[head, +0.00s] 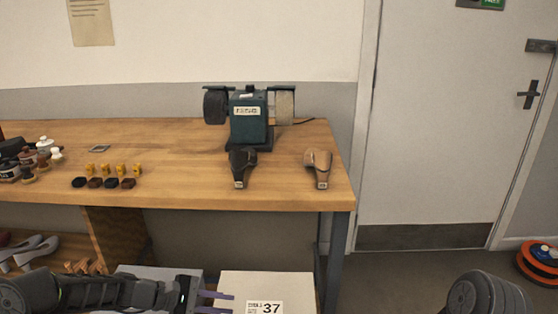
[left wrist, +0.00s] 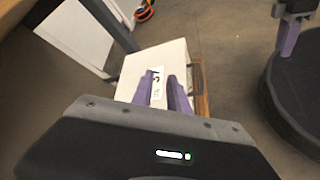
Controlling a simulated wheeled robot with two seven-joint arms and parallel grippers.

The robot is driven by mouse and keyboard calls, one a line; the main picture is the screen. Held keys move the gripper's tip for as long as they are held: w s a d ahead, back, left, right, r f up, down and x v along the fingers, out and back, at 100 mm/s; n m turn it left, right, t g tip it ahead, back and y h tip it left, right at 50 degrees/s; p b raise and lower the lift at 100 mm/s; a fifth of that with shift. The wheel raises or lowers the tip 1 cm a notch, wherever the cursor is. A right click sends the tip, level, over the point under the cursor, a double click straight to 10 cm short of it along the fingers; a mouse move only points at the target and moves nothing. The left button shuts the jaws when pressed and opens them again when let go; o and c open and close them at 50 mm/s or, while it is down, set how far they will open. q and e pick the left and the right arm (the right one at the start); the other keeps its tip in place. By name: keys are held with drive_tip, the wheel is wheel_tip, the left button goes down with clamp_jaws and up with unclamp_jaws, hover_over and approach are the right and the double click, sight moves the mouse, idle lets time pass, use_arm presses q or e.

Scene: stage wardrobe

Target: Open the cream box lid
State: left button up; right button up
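The cream box (head: 285,283) stands low in front of the bench, at the bottom of the head view, with a white label reading 37. Its pale top looks flat and closed; its lower part is cut off. It also shows in the left wrist view (left wrist: 165,58). My left gripper (head: 217,302) is at the box's left side in the head view, its purple fingers apart with nothing between them. In the left wrist view the fingers (left wrist: 163,90) point at the label; contact cannot be told. My right gripper (left wrist: 289,38) shows partly at the upper right of that view.
A wooden bench (head: 215,190) stands behind, bearing a green grinder (head: 248,118), two shoe forms and small bottles. A grey box top (head: 185,273) lies left of the cream box. A bench leg (head: 335,262) is close on the right.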

use_arm(q)
drive_tip(key=s+f+m+g+y, duration=0.1)
drive_tip(key=s+f+m+y, duration=0.15)
drive_tip(key=s+f, duration=0.45)
drive_tip(key=s+f+m+g+y, duration=0.15)
drive_tip(key=s+f+y, duration=0.25)
drive_tip(key=f, duration=0.8)
drive_tip(key=s+d+f+m+y, duration=0.1)
drive_tip(key=s+d+f+m, duration=0.1)
drive_tip(key=s+f+m, duration=0.35)
drive_tip(key=s+d+r+m+g, duration=0.1)
drive_tip(key=s+d, duration=0.2)
drive_tip(key=s, duration=0.4)
drive_tip(key=s+d+m, duration=0.2)
drive_tip(key=s+d, duration=0.2)
drive_tip(key=s, duration=0.2)
wheel_tip(320, 180, up, 14)
drive_tip(key=p, duration=1.4)
drive_tip(key=shift+w+a+n, duration=0.25)
drive_tip(key=shift+a+n, duration=0.1)
drive_tip(key=shift+n, duration=0.1)
